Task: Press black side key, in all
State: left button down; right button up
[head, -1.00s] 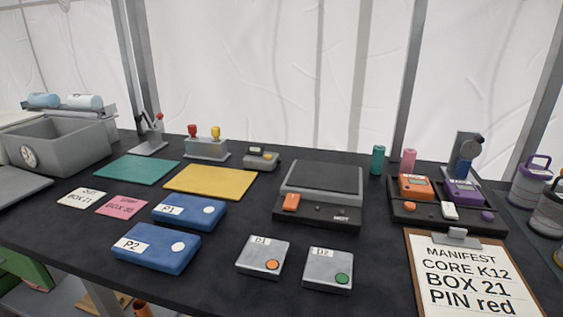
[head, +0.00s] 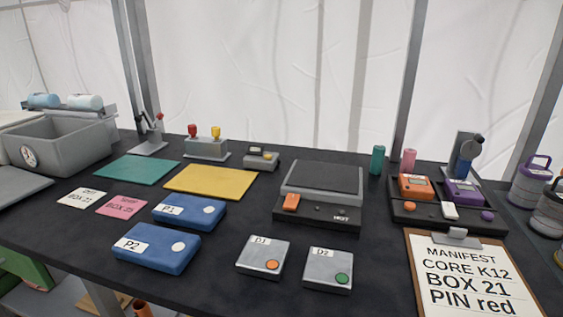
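A black device with a grey slab top (head: 322,178) stands mid-table. Its front carries an orange key (head: 290,202) at the left and small dark knobs (head: 342,218) to the right, too small to make out well. I cannot pick out a black side key for certain. A dark base (head: 440,222) at the right holds an orange unit (head: 415,187) and a purple unit (head: 461,192), with an orange button, a white key and a purple button along its front. Neither of my grippers is in view.
Blue boxes P1 (head: 188,212) and P2 (head: 156,248) lie left of centre. Grey boxes D1 (head: 262,257) and D2 (head: 328,271) sit in front. A clipboard (head: 468,275) lies at the right. Black tabletop is bare between D2 and the clipboard.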

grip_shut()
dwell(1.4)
